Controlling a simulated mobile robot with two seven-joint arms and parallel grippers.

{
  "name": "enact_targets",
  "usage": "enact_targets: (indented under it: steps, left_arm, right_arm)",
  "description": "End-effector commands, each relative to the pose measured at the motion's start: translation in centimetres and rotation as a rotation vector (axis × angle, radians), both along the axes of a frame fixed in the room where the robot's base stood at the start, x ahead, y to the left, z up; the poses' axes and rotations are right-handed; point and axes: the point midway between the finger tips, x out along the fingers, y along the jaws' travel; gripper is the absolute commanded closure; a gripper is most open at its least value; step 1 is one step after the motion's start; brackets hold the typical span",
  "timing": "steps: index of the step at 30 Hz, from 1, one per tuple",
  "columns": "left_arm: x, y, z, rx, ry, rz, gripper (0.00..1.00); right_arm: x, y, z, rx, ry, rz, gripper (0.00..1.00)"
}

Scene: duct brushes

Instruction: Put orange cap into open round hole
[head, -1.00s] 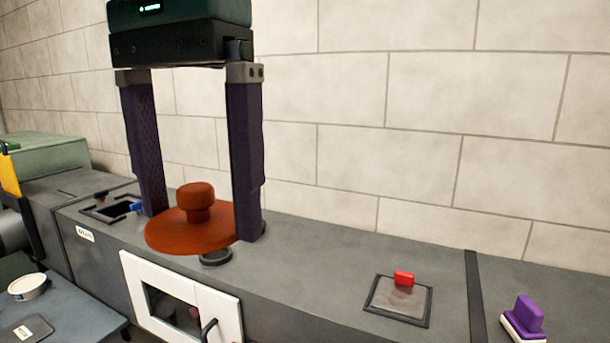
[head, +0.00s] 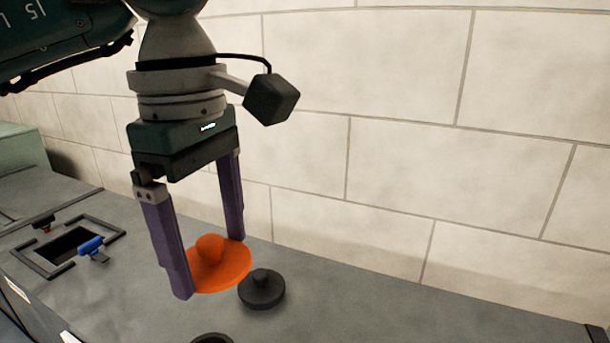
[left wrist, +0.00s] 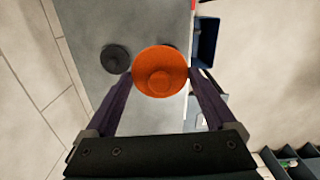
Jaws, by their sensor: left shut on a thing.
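The orange cap (head: 222,274), a round disc with a knob on top, is between the two purple fingers of my left gripper (head: 208,264). The fingers are shut on its rim, and it looks roughly level above the grey duct top. It also shows in the left wrist view (left wrist: 160,72). A dark round ring (head: 212,339), apparently the open round hole, is cut off by the bottom edge of the head view. In the left wrist view a dark round shape (left wrist: 171,46) is mostly hidden behind the cap. My right gripper is not in view.
A black knobbed cap (head: 262,292) sits on the duct close beside the orange cap. At left is a square opening (head: 70,243) with a blue-handled piece (head: 91,246) at its edge. A pale block wall (head: 400,150) stands behind. The duct top at right is clear.

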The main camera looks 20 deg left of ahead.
Motion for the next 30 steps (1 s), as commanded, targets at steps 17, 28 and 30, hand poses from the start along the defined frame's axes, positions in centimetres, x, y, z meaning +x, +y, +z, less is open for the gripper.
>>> enact_targets:
  steps: [17,28,30]
  left_arm:
    - [-1.0,2.8,-5.5,0.015,0.015,0.743,0.62]
    - [-1.0,2.8,-8.1,0.015,0.015,0.738,0.62]
    - [-0.9,2.8,-8.2,0.015,0.015,0.739,0.62]
  right_arm:
    - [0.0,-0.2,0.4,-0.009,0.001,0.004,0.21]
    - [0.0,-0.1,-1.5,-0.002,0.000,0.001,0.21]
    - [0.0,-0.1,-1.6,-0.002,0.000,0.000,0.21]
